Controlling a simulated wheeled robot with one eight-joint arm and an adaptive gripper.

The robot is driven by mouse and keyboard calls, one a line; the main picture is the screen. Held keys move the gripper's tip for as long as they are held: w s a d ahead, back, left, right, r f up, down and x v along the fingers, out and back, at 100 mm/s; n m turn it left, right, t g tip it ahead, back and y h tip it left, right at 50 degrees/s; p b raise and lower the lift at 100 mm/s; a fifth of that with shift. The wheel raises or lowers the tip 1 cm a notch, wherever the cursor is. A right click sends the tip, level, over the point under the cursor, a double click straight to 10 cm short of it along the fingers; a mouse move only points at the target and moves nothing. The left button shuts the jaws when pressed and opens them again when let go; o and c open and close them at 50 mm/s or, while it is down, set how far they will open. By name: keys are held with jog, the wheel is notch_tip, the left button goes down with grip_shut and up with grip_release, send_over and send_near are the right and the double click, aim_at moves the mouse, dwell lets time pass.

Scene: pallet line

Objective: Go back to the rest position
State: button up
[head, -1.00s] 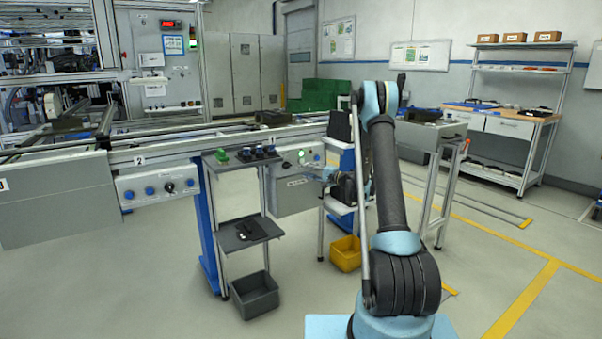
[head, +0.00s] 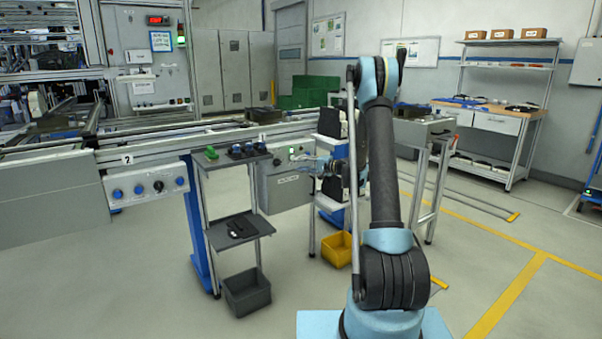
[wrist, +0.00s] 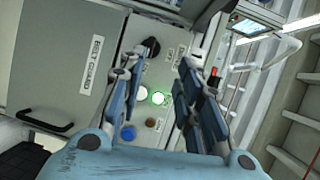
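My gripper (head: 322,168) is held out at the end of my raised arm, small in the head view, in front of the grey button box (head: 288,190) at the conveyor's end. In the wrist view my gripper (wrist: 160,62) has its two blue-grey fingers spread apart, with nothing held between them. Behind the gap is the panel, with a lit green button (wrist: 158,98), a white button (wrist: 140,93), a blue button (wrist: 127,132) and a black knob (wrist: 151,47). The fingers appear apart from the panel, but the exact distance cannot be told.
A small shelf stand (head: 240,228) with a grey bin (head: 247,292) below stands left of my arm. A yellow bin (head: 337,249) sits on the floor near it. The conveyor (head: 150,150) runs along the left. Open floor lies at the right, with a workbench (head: 490,122) behind.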

jog(key=s+d+r+n+g+h, duration=0.2)
jog(key=s+r+h, duration=0.15)
jog(key=s, duration=1.05)
jog(key=s+d+r+n+g+h, duration=0.1)
jog(key=s+r+n+g+h, duration=0.2)
jog(key=s, duration=1.1)
jog(key=s+d+f+h, duration=0.2)
jog(key=s+d, duration=0.3)
jog(key=s, duration=0.5)
jog(key=s+d+f+g+h, duration=0.1)
jog(key=s+d+f+h, duration=0.2)
jog(key=s, duration=0.8)
jog(key=s+d+f+n+h, duration=0.1)
jog(key=s+d+f, duration=0.4)
jog(key=s, duration=0.5)
jog(key=shift+s+d+g+h, duration=0.2)
jog(key=shift+d+g+h, duration=0.1)
jog(key=shift+d+h, duration=0.55)
